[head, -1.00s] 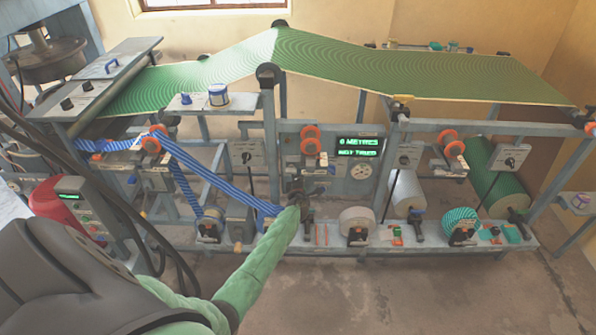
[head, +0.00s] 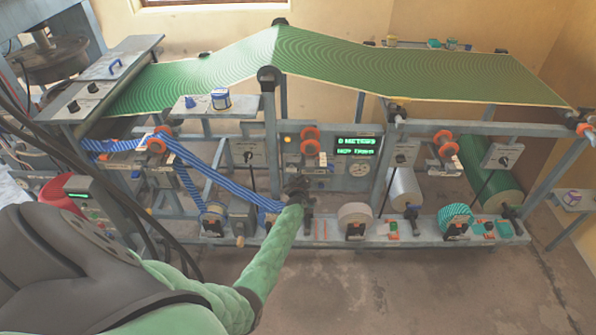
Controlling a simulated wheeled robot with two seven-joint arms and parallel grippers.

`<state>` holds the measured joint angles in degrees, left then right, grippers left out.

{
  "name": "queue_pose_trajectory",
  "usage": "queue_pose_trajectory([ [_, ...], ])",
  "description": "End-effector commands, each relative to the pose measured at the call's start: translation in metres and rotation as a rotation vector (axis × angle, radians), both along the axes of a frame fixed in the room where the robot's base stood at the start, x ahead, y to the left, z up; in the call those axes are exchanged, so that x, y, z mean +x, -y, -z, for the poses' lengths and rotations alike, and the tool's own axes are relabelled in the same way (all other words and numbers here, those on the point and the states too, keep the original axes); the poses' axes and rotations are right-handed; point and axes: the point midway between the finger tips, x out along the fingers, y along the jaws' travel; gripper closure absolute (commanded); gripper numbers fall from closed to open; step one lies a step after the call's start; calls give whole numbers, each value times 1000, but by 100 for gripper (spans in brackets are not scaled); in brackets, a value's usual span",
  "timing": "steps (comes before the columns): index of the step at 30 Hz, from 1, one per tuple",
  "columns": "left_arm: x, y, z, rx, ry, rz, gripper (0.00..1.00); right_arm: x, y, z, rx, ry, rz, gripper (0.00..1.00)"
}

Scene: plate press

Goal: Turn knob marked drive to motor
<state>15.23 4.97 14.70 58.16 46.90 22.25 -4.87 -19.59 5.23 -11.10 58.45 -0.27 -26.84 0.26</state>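My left arm in a green sleeve reaches in from the lower left. Its dark gripper (head: 298,190) is at the lower part of the central grey control panel (head: 297,158). The gripper covers whatever lies behind it, and whether its fingers are open or shut cannot be made out. The panel carries a green-lit display (head: 357,146) with two lines of text. Dark pointer knobs on small plates show at the left (head: 248,155), the middle (head: 402,158) and the right (head: 504,160). Their markings are too small to read, so I cannot tell which is the drive knob. My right gripper is out of view.
A green patterned web (head: 330,62) runs over the frame top. Blue striped ribbon (head: 228,180) passes left of my gripper. Rolls (head: 355,215) and clamps line the lower rail (head: 400,232). Black cables hang at the left. Floor in front is clear.

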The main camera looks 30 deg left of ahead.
Motion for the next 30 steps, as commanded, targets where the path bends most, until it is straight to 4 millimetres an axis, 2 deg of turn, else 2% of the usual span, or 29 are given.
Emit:
queue_pose_trajectory([
  [12, -1, 2, 3, 133, -85, 2, 82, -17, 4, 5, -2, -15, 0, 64],
  [27, -1, 1, 3, 146, -93, 2, 82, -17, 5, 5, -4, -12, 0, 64],
  [28, -1, 1, 3, 146, -93, 2, 53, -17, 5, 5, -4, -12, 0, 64],
  [30, -1, 1, 3, 145, -93, 2, 39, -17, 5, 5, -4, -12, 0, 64],
])
